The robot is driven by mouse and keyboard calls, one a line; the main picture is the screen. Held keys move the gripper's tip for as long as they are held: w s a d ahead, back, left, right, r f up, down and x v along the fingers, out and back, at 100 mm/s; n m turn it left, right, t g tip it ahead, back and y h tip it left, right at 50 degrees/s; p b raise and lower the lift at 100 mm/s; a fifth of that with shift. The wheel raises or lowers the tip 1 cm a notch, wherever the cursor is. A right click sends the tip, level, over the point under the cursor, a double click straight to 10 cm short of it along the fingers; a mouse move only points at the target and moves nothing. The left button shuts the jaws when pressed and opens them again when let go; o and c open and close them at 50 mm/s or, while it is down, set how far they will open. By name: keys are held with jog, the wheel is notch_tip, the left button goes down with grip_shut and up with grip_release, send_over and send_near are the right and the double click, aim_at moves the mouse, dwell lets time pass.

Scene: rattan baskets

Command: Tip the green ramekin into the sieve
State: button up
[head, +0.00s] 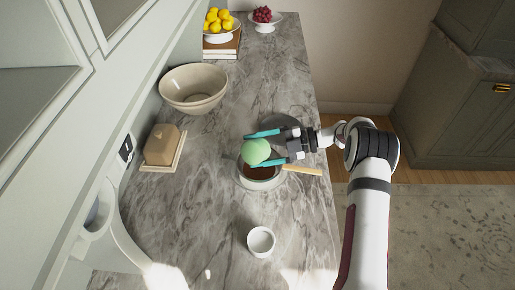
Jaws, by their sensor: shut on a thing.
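The green ramekin (257,152) is held between the teal fingers of my gripper (254,150), which reaches in from the right. The ramekin is over the far part of the sieve. Its pale green outside faces the camera and its opening is hidden, so it looks tipped over. The sieve (280,182) is a round pale-rimmed vessel with a wooden handle (303,170) pointing right. Brown material (262,172) shows inside it. I cannot tell whether the ramekin touches the rim, or whether anything is left in it.
A small white cup (261,241) stands nearer the camera. A butter dish (163,146) and a large beige bowl (193,88) are at left. Lemons (218,20) and a bowl of red fruit (263,17) stand at the back. A grey round thing (280,122) lies behind my gripper. The near-left marble counter is clear.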

aim_at(258, 159)
jog(key=n+h, duration=0.1)
jog(key=n+t+h, duration=0.1)
jog(key=shift+s+a+f+n+t, duration=0.1)
jog(key=shift+s+n+t, duration=0.1)
jog(key=shift+n+t, duration=0.1)
jog(key=shift+s+a+n+t+h, duration=0.2)
jog(key=shift+s+n+t+h, duration=0.2)
jog(key=shift+n+t+h, duration=0.35)
jog(key=shift+s+a+n+t+h, duration=0.15)
jog(key=shift+s+n+t+h, duration=0.05)
jog(key=shift+n+t+h, duration=0.3)
jog(key=shift+s+f+n+t+h, duration=0.15)
jog(key=shift+n+t+h, duration=0.2)
jog(key=shift+n+t, duration=0.2)
jog(key=shift+s+a+f+n+t+h, duration=0.1)
jog(key=shift+s+a+n+t+h, duration=0.2)
jog(key=shift+s+n+t+h, duration=0.25)
jog(key=n+t, duration=0.1)
jog(key=s+n+t+h, duration=0.1)
jog(key=shift+a+f+t, duration=0.35)
jog(key=shift+n, duration=0.25)
